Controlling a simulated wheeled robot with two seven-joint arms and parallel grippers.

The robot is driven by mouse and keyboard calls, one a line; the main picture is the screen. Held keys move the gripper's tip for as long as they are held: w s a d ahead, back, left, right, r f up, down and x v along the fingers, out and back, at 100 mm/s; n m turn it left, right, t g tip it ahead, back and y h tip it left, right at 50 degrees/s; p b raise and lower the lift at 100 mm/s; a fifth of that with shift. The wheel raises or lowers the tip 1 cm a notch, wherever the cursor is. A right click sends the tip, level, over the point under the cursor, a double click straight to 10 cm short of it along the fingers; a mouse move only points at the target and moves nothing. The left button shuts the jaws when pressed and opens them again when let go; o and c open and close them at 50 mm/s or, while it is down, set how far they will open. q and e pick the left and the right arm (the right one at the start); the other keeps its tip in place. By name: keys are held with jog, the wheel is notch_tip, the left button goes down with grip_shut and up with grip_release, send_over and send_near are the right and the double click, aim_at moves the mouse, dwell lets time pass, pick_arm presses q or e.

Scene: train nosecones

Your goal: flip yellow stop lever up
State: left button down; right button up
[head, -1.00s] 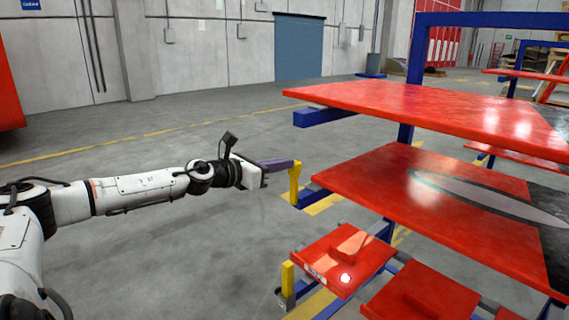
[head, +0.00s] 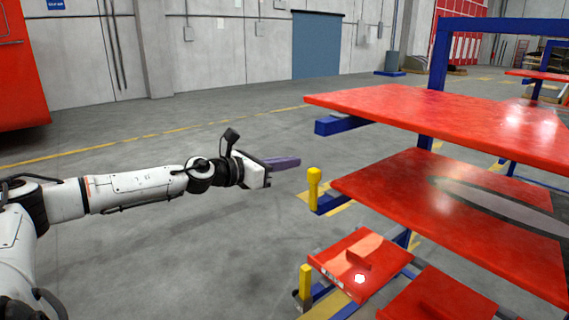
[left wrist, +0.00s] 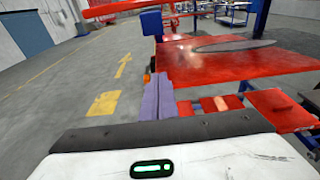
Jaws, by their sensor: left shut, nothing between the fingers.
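A yellow stop lever (head: 314,188) stands upright at the end of the blue bar by the middle red shelf. A second yellow lever (head: 305,284) stands upright lower down, beside the small red trays. My left gripper (head: 297,161) has purple fingers and is shut and empty. Its tips are just left of and slightly above the upper lever's top in the head view, with a small gap showing. The shut fingers also show in the left wrist view (left wrist: 158,98), where a small orange-yellow bit (left wrist: 147,77) peeks out beside them, mostly hidden. My right gripper is out of view.
The rack has a top red shelf (head: 420,110), a middle red shelf (head: 390,185) and small red trays (head: 360,262) low down. A blue bar end (head: 342,126) juts out under the top shelf. The floor left of the rack is open.

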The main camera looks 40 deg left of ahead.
pick_arm(q)
jog(key=shift+s+r+b, duration=0.1)
jog(key=shift+s+r, duration=0.15)
jog(key=shift+r, duration=0.7)
jog(key=shift+s+r+b, duration=0.1)
jog(key=shift+s+r, duration=0.1)
jog(key=shift+r, duration=0.7)
jog(key=shift+s+r+b, duration=0.1)
jog(key=shift+s+r, duration=0.15)
jog(key=shift+r, duration=0.7)
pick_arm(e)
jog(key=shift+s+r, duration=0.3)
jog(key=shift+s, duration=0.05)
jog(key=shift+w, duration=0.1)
